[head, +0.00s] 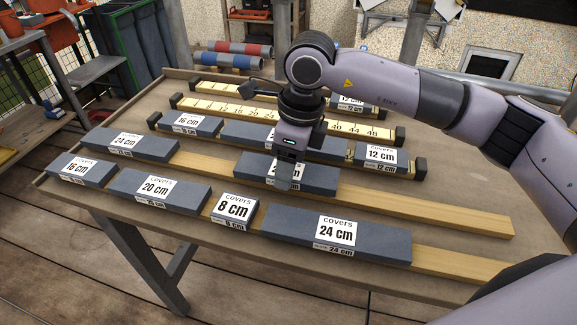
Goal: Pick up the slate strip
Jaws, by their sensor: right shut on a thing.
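The slate strips are dark grey blocks with white "covers" labels, lying on wooden battens on the table. My right gripper (284,180) points down and is shut on a slate strip (318,182) on the middle batten; my fingers hide part of its label, so its length cannot be read. The strip seems to rest at batten height. In the front row lie a 16 cm strip (97,175), a 20 cm strip (128,184), an 8 cm strip (219,212) and a 24 cm strip (385,246). Another 24 cm strip (157,147) lies left on the middle batten. My left gripper is out of view.
Behind stand a batten with end stops holding a 16 cm strip (209,125), a long strip (235,133) and a 12 cm strip (388,150), and a ruled batten (217,107). The middle batten (430,204) is bare on its right.

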